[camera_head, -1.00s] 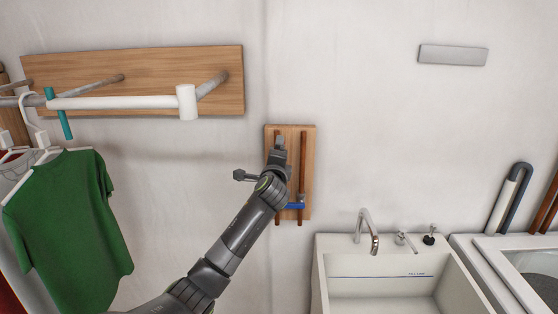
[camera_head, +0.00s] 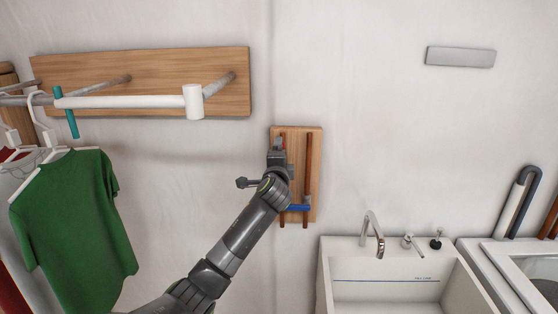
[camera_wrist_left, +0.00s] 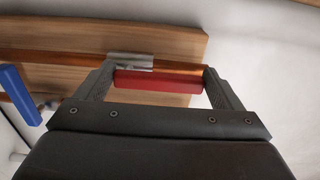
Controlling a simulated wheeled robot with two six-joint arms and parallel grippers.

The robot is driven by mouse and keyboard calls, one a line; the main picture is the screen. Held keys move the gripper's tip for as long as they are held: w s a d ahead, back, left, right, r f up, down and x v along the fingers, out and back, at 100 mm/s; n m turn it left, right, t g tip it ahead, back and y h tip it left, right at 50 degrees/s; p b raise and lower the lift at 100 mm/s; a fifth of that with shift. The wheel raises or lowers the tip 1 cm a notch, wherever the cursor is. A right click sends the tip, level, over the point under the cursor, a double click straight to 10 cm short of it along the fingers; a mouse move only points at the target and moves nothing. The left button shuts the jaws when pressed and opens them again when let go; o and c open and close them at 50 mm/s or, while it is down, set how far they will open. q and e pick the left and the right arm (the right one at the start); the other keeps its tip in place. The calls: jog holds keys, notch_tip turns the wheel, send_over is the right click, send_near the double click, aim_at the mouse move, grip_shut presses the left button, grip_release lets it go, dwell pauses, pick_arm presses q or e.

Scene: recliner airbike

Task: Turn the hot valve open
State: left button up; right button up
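The red valve handle (camera_wrist_left: 158,80) lies across a copper pipe with a metal fitting in the left wrist view; a small red part of it (camera_head: 283,141) shows above my gripper in the head view. My left gripper (camera_wrist_left: 160,84) has its fingers wide apart, one near each end of the red handle. I cannot tell whether they touch it. In the head view, the left gripper (camera_head: 278,152) is at the upper left pipe of the wooden board (camera_head: 315,160) and hides most of that valve. My right gripper is not in view.
A blue valve handle (camera_head: 299,208) sits on the right pipe, lower on the board; it also shows in the left wrist view (camera_wrist_left: 18,95). A sink (camera_head: 385,295) with a faucet stands lower right. A coat rack (camera_head: 140,80) with a green shirt (camera_head: 75,220) is left.

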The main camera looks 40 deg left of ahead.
pick_arm(q)
jog(key=shift+o, duration=1.1)
jog(key=b+v, duration=0.4)
jog(key=v, duration=1.3)
jog(key=shift+s, duration=0.25)
jog(key=shift+f, duration=0.15)
